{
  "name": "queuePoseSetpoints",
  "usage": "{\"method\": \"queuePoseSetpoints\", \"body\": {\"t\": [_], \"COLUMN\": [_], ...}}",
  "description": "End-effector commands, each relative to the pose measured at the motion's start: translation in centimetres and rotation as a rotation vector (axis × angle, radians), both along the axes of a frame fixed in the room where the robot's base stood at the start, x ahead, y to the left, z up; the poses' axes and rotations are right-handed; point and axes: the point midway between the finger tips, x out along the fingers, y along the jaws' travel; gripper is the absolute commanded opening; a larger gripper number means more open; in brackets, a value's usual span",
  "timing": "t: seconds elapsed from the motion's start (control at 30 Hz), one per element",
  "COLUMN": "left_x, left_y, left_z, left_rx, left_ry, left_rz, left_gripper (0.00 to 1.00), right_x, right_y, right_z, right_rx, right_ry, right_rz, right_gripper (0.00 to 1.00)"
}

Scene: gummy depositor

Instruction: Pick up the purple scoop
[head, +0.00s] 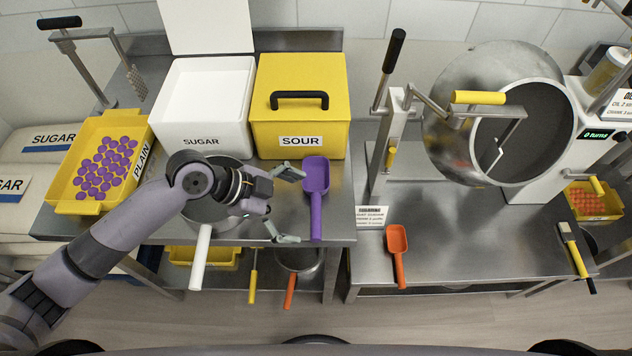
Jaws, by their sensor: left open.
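The purple scoop (316,182) lies on the steel table in front of the yellow SOUR box, its handle pointing toward me and reaching the table's front edge. My left gripper (291,206) is open just left of the scoop, with its fingers spread toward it. One fingertip is near the scoop's bowl and the other is nearer the handle's end. From this view I cannot tell whether the upper fingertip touches the scoop. My right gripper is not in view.
A pan with a white handle (200,258) sits partly under my left arm. The yellow SOUR box (299,95) and white SUGAR bin (203,100) stand behind. A yellow PLAIN tray (77,208) of purple gummies is at left. An orange scoop (397,246) lies on the right table.

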Motion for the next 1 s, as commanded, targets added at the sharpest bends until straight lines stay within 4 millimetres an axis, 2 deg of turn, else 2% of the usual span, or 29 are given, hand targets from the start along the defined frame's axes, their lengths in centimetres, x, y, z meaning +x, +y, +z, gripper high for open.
{"method": "queuePoseSetpoints", "body": {"t": [0.1,0.2,0.37,0.5,0.77,1.0], "left_x": [0.1,0.1,0.3,0.5,0.6,0.6], "left_y": [-0.5,-1.1,-2.9,-3.9,-4.1,-4.0], "left_z": [-0.4,-0.9,-2.4,-3.8,-4.2,-4.1], "left_rx": [0.0,-0.001,-0.001,0.001,0.002,0.002], "left_ry": [0.001,0.004,0.004,0.001,-0.001,-0.001], "left_rz": [0.0,0.001,0.0,0.001,0.001,0.001], "left_gripper": [1.0,1.0,1.0,1.0,1.0,0.85], "right_x": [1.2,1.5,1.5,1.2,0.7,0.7], "right_y": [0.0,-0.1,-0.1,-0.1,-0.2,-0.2], "right_z": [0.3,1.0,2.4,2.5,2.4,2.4], "right_rx": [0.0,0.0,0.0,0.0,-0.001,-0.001], "right_ry": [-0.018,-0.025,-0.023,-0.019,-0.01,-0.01], "right_rz": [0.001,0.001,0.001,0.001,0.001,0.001], "right_gripper": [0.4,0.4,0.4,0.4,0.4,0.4]}}
